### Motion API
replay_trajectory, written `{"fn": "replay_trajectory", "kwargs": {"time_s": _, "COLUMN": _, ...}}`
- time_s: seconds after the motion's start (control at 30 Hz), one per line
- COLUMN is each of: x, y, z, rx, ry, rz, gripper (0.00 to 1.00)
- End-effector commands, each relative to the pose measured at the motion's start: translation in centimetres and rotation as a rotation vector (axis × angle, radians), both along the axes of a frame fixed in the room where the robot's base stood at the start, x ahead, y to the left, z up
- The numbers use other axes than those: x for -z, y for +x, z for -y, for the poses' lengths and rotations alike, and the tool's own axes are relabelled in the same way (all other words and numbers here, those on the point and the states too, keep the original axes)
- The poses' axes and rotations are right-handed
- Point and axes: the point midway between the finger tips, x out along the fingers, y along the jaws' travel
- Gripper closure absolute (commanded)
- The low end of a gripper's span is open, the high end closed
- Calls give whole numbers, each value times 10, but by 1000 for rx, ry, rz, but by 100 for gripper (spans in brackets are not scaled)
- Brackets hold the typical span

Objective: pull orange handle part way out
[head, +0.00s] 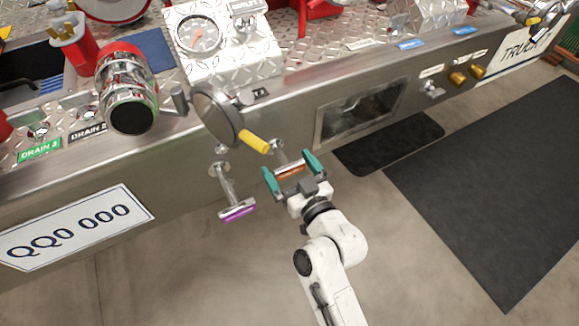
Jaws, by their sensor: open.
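The orange handle (291,171) is a T-shaped bar on a metal rod that comes out of the bumper's front panel. My gripper (291,174) has teal fingers, one on each side of the orange handle. The gripper is open, and the handle's bar lies in the gap between the fingers. I cannot tell whether either finger touches it. My gripper's body hides part of the near side of the handle. The purple handle (237,211) hangs on its own rod to the left, apart from my gripper.
A chrome outlet (128,95) stands upper left. The floor below is clear.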

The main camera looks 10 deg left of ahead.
Motion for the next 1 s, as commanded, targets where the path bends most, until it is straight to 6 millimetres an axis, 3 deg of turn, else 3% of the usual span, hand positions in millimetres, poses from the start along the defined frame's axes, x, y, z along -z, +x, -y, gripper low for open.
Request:
{"fn": "replay_trajectory", "kwargs": {"time_s": 0.17, "x": 2, "y": -9, "z": 6, "rx": 1, "ry": 0, "rz": -1, "gripper": 0}}
{"fn": "replay_trajectory", "kwargs": {"time_s": 0.63, "x": 2, "y": -77, "z": 51, "rx": -1, "ry": 0, "rz": -1, "gripper": 0}}
{"fn": "replay_trajectory", "kwargs": {"time_s": 1.0, "x": 0, "y": -90, "z": 61, "rx": 0, "ry": 0, "rz": 0, "gripper": 0}}
